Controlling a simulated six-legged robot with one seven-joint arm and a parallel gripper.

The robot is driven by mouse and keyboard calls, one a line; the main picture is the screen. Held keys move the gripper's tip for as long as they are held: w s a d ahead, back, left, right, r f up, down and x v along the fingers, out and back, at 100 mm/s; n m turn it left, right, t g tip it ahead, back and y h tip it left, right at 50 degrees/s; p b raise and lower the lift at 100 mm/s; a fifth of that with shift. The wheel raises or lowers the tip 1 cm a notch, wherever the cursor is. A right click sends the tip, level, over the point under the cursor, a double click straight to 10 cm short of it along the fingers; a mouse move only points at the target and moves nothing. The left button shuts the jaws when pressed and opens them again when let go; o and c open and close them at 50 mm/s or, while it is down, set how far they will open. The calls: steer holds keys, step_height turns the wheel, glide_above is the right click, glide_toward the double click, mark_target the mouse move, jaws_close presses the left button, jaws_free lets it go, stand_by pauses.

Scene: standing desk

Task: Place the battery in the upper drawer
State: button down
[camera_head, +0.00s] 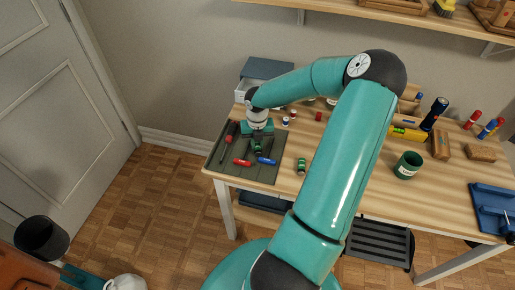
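A small green and dark cylinder (301,165), which looks like the battery, stands on the desk just right of the dark mat. My gripper (258,149) points down over the dark mat (224,160), left of that cylinder and apart from it. A small dark shape shows at the fingertips; I cannot tell whether it is the fingers or something between them. A small blue-grey drawer unit (268,68) stands at the back left of the desk, partly hidden by my arm. A pale drawer front or opening (242,90) shows on its left; how far it is open is unclear.
A red-handled tool (228,138), a red object (242,162) and a blue object (266,161) lie on the mat. Small coloured pieces stand near the drawer unit. A green cup (407,165), yellow level (408,133) and dark flashlight (434,113) are right of my arm. A shelf (350,8) hangs above.

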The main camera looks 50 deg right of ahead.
steer(key=shift+r, duration=0.1)
stand_by(0.6)
steer(key=shift+r, duration=0.5)
steer(key=s+a+r, duration=0.8)
steer(key=a+r, duration=0.3)
steer(key=shift+a+r, duration=0.25)
steer(key=shift+r, duration=0.15)
steer(key=w+a+f+m, duration=0.2)
steer(key=w+a+m, duration=0.2)
steer(key=w+m, duration=0.3)
steer(key=w+a+f+m, duration=0.2)
steer(key=w+a+m, duration=0.2)
steer(key=w+m, duration=0.3)
steer(key=w+a+f+m, duration=0.4)
steer(key=w+a+m, duration=0.1)
steer(key=a+m, duration=0.2)
steer(key=w+a+f+m, duration=0.4)
steer(key=a+f+m, duration=0.1)
steer(key=a+m, duration=0.2)
steer(key=shift+w+a+f, duration=0.3)
steer(key=shift+w, duration=0.05)
